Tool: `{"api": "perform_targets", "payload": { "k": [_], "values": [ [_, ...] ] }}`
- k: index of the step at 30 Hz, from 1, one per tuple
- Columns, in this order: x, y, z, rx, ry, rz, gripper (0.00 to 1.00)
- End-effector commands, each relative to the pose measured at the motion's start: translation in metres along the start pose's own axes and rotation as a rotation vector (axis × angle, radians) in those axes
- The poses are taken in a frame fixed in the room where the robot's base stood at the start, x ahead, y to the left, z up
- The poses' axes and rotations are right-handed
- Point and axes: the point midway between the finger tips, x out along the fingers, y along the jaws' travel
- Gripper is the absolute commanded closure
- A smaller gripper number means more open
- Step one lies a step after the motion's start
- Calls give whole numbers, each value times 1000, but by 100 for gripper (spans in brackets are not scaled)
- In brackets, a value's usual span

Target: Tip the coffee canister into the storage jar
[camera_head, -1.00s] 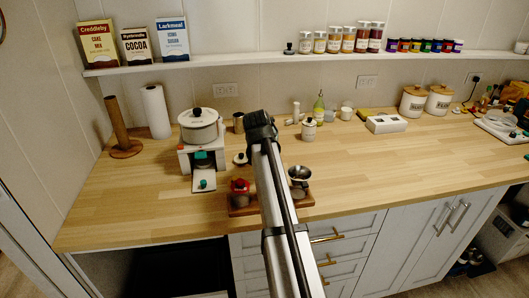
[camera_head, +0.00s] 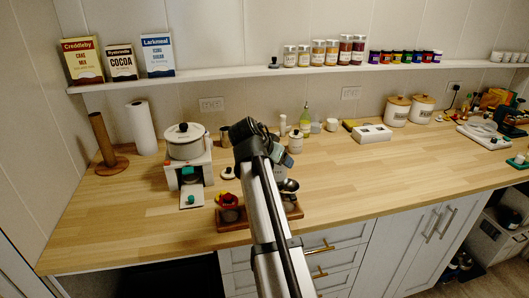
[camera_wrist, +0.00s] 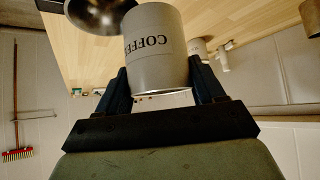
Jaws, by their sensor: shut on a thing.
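The grey coffee canister (camera_wrist: 155,45), with dark COFFEE lettering, is between the two fingers of my gripper (camera_wrist: 158,72) in the wrist view. My gripper is shut on it. Its pale rim faces my palm, with a few dark specks beside it. In the head view my gripper (camera_head: 282,157) and the canister (camera_head: 281,172) are largely behind my arm, just behind a metal funnel-like bowl (camera_head: 289,185) on a wooden stand. The bowl also shows in the wrist view (camera_wrist: 100,14). I cannot tell the canister's exact tilt. No storage jar can be made out for certain.
A red-topped item (camera_head: 228,201) sits on the wooden stand's left side. A white pot (camera_head: 184,141) rests on an appliance at left. A lidded white jar (camera_head: 296,142) stands behind my gripper. Two lidded canisters stand back right.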

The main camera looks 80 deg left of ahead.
Motion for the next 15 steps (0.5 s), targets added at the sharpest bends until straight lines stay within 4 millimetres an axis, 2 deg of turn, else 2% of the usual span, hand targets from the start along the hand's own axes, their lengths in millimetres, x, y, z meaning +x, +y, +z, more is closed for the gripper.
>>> {"api": "perform_targets", "payload": {
  "k": [6, 15],
  "values": [
    [-2, 16, 2, 127, 2, 127, 73],
    [-4, 20, 5, 213, 4, 162, 73]
  ]
}}
